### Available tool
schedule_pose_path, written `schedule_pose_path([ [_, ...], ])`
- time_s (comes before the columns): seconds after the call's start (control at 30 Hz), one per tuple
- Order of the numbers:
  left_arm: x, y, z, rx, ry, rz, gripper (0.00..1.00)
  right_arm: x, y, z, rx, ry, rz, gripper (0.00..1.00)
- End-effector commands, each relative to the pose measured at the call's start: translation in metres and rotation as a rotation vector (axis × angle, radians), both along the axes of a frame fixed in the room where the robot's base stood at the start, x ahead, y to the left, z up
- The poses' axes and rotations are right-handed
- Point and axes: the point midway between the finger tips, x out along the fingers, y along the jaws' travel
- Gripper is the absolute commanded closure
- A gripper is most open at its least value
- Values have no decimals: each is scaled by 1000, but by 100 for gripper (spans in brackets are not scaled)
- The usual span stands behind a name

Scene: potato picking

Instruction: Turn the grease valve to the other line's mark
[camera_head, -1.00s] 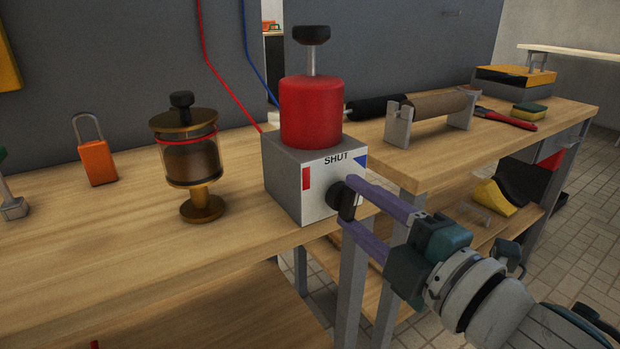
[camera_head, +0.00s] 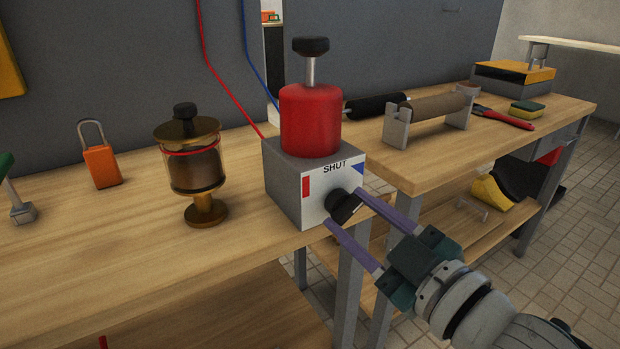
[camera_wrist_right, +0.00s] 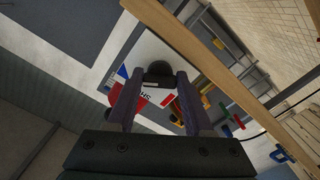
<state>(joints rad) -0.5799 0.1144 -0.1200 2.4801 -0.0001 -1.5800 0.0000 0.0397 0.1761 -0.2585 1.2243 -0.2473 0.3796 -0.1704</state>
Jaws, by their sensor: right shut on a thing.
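The grease valve is a grey box (camera_head: 285,187) with a white front face at the bench edge, under a red cylinder (camera_head: 310,120) with a black-topped rod. Its face has "SHUT" at the top, a red mark (camera_head: 306,187) at left and a blue mark (camera_head: 358,168) at upper right. My right gripper (camera_head: 343,207) is shut on the knob, one finger upper right, one lower left. The knob (camera_wrist_right: 158,71) also shows between the fingers in the wrist view. My left gripper is not in view.
A brass-and-glass oiler (camera_head: 193,165) and an orange padlock (camera_head: 102,167) stand left of the valve. A roller on grey stands (camera_head: 430,107) and red-handled pliers (camera_head: 505,118) lie on the right bench (camera_head: 440,165). Red and blue lines run down behind the valve.

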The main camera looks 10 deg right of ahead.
Motion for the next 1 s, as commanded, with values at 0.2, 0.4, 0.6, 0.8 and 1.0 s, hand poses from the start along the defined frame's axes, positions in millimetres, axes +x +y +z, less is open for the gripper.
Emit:
schedule_pose_path([
  [0.2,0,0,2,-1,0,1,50,0,1,1,56,17,2,100],
  [0.4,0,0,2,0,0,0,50,0,1,1,72,24,2,100],
  [0.6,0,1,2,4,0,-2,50,0,1,1,73,23,1,100],
  [0.8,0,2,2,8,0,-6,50,0,1,1,73,23,1,38],
  [1.0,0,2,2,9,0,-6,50,0,1,0,71,24,1,18],
])
